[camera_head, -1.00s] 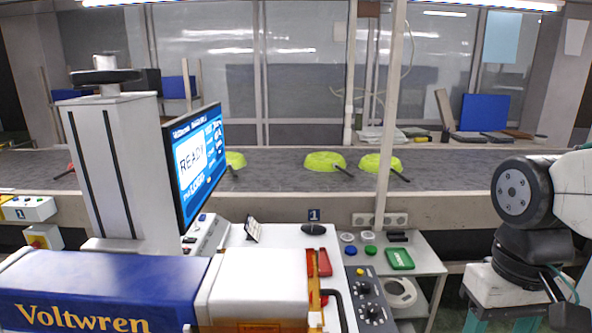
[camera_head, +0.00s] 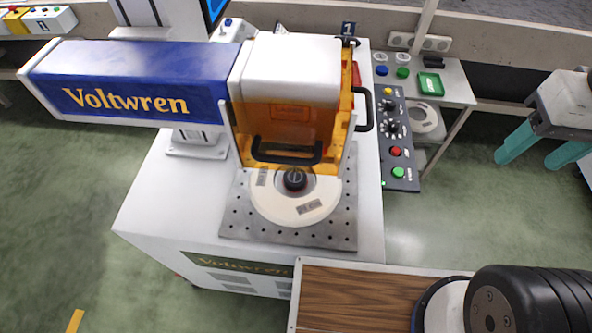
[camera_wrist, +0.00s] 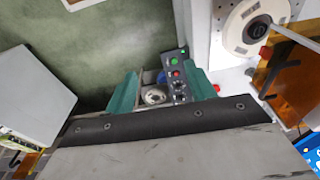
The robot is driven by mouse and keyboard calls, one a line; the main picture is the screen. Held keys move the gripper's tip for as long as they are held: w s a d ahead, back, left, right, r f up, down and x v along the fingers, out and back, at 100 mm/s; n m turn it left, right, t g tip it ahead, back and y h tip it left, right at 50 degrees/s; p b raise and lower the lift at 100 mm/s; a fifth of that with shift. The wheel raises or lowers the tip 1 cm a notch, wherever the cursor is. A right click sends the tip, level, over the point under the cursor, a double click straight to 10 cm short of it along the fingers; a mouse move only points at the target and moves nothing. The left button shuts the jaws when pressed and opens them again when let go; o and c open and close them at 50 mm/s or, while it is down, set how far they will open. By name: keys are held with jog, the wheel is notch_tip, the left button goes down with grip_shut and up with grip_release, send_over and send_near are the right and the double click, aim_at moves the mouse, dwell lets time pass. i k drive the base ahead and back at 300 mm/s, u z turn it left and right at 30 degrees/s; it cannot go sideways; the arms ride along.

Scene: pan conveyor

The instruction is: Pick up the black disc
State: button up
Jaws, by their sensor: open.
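I cannot make out a separate black disc for certain. A white ring-shaped disc (camera_head: 268,207) with dark labels lies flat on the perforated plate under the machine head, with a round black hub (camera_head: 295,179) at its centre. The white disc also shows at the top of the wrist view (camera_wrist: 235,34), its dark centre (camera_wrist: 256,29) in sight. My gripper (camera_head: 528,158) is at the right in the head view, apart from the machine. In the wrist view its teal fingers stand wide apart, and my gripper (camera_wrist: 162,88) has nothing between them; a pale ring shows beyond.
The Voltwren machine's blue arm (camera_head: 125,92) and orange guard (camera_head: 290,125) with black handles overhang the plate's back. A control panel (camera_head: 397,140) stands to its right, beside a side table (camera_head: 455,92) with a green tray (camera_head: 431,84). A wood-topped surface (camera_head: 350,300) is in front. Green floor is open.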

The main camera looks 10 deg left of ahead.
aim_at(295, 179)
jog(key=k, duration=0.5)
jog(key=z, duration=2.2)
jog(key=k, duration=1)
jog(key=u, duration=1.15)
